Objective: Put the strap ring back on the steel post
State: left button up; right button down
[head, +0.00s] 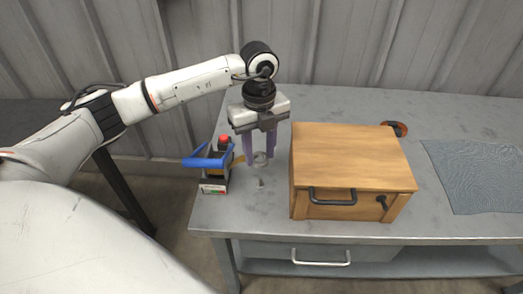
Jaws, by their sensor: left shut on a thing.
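My left gripper (259,152) points straight down over the left part of the bench, with its purple fingers shut on a small grey round piece, which looks like the strap ring (261,160). A short tan strap (239,160) shows between it and the stand on the left. Just below the fingers a small grey upright piece (261,183) shows on the bench top. It may be the steel post, but it is too small to be sure. I cannot tell whether ring and post touch. My right gripper is out of view.
A stand with a red knob (225,141) and a blue handle (206,162) is close left of the gripper, at the bench edge. A wooden box (350,155) is close on the right.

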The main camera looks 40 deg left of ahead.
aim_at(260, 168)
pick_arm(q)
jog(key=shift+f+b, duration=1.3)
jog(key=shift+f, duration=0.5)
jog(key=shift+f+b, duration=0.45)
jog(key=shift+f, duration=0.1)
jog(key=shift+f, duration=0.25)
jog(key=shift+f, duration=0.25)
jog(key=shift+f+b, duration=0.25)
jog(key=shift+b, duration=0.15)
